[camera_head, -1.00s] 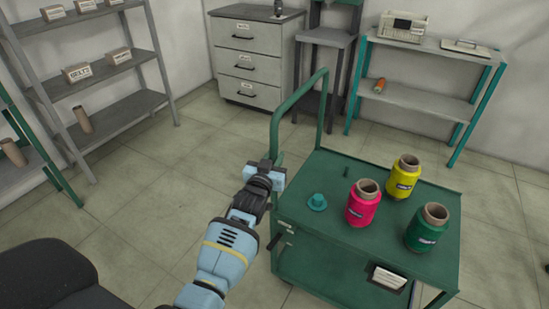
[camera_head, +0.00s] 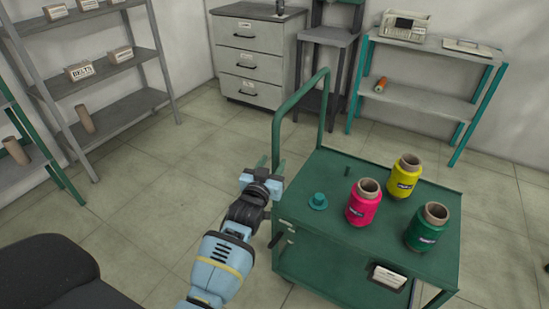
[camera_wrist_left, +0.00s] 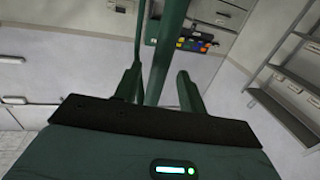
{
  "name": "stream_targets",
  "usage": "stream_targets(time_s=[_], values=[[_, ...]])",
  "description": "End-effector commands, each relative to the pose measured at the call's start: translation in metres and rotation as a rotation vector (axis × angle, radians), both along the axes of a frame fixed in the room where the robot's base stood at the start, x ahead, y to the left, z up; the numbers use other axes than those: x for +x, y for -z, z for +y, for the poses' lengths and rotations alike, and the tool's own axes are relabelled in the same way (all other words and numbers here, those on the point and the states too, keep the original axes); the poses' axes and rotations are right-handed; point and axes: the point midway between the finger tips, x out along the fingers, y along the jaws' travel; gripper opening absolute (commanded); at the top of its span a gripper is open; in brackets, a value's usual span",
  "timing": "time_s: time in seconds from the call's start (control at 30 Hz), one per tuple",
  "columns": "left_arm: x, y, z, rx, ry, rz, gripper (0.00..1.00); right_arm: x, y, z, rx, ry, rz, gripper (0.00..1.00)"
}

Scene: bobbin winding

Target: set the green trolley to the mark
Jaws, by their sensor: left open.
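The green trolley (camera_head: 325,200) stands at the right of centre in the head view, its tall looped handle (camera_head: 325,95) rising on its far left side. My left gripper (camera_head: 271,165) is open beside the handle's near post. In the left wrist view the green handle bar (camera_wrist_left: 165,50) shows between the two fingers (camera_wrist_left: 158,88); I cannot tell whether they touch it. No floor mark shows. My right gripper is out of view.
A grey drawer cabinet (camera_head: 250,60) and a teal-legged bench (camera_head: 425,95) stand along the back wall. A grey shelf rack (camera_head: 125,105) stands at the left. A dark seat-like shape (camera_head: 45,270) fills the lower left. Tiled floor (camera_head: 170,170) between is clear.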

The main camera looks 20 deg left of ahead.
Motion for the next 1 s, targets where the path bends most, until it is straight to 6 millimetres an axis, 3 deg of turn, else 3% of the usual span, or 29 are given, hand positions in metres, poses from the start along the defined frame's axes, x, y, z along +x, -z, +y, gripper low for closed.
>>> stream_targets(time_s=[0.3,1.0], values=[[-0.038,0.0,-0.005,-0.001,0.001,0.001,0.41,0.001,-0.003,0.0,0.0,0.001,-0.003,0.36],[-0.048,0.005,-0.005,0.003,0.003,0.012,0.41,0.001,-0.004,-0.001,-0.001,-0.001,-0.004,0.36]])
